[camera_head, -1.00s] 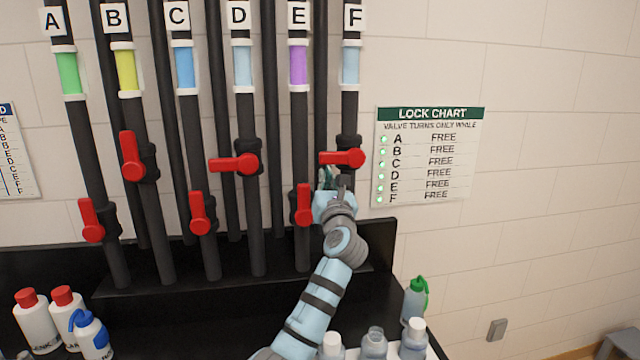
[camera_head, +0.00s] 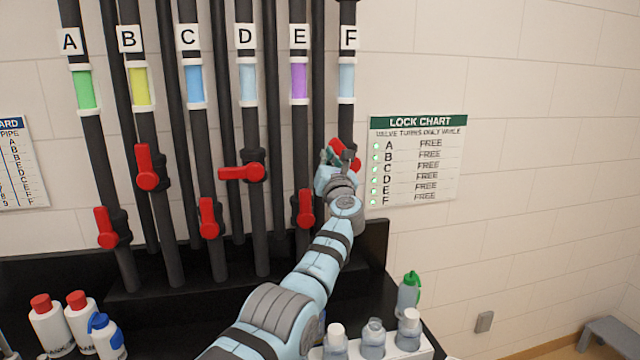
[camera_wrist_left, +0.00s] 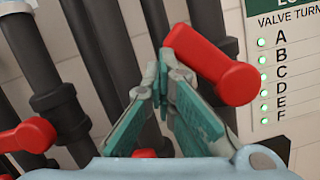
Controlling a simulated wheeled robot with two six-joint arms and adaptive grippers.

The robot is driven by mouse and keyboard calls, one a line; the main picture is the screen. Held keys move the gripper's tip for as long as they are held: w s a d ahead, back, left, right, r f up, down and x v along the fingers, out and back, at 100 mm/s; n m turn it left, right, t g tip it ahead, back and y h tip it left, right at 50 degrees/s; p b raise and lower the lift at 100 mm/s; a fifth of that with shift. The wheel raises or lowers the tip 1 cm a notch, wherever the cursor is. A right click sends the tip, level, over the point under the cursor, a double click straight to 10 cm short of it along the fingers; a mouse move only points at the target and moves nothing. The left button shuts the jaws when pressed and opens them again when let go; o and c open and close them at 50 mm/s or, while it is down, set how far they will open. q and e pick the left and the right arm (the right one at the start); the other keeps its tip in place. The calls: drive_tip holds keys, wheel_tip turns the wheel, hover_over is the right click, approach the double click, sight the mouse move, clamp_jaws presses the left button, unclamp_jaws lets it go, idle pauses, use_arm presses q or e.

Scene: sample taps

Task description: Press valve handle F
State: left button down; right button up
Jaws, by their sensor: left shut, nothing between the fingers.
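The red handle of valve F (camera_head: 337,146) is on the rightmost pipe in the head view, below the light blue band and the F label (camera_head: 348,37). It is tilted, with its free end up and to the left of its hub. My left gripper (camera_head: 328,157) is shut and empty, right at the handle. In the left wrist view the red handle (camera_wrist_left: 212,62) lies just beyond the shut fingertips (camera_wrist_left: 163,62), with its free end close to them; I cannot tell if they touch. The gripper hides part of valve F's body. My right gripper is out of view.
Valve handle E (camera_head: 305,208) hangs on the pipe just left of my arm. Handle D (camera_head: 242,172) points left. A lock chart (camera_head: 415,160) on the wall reads FREE for all valves. Bottles (camera_head: 373,338) stand at the lower right, others (camera_head: 82,318) at the lower left.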

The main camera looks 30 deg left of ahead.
sight(336, 138)
use_arm(q)
drive_tip(key=w+r, duration=0.1)
drive_tip(key=r+m, duration=0.1)
drive_tip(key=r, duration=0.1)
drive_tip(key=shift+w+d, duration=0.2)
drive_tip(key=shift+w, duration=0.2)
drive_tip(key=shift+w+d+r+m, duration=0.15)
drive_tip(key=shift+d+m, duration=0.05)
drive_tip(key=shift+d, duration=0.15)
drive_tip(key=shift+w+d+r+m, duration=0.1)
drive_tip(key=shift+d+r+m, duration=0.1)
drive_tip(key=shift+d, duration=0.1)
drive_tip(key=shift+w+b, duration=0.2)
drive_tip(key=shift+b, duration=0.2)
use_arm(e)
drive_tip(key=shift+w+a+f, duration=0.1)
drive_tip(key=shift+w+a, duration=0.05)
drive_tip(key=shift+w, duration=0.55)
use_arm(q)
drive_tip(key=shift+r, duration=0.15)
drive_tip(key=shift+s+h, duration=0.1)
drive_tip(key=shift+h, duration=0.2)
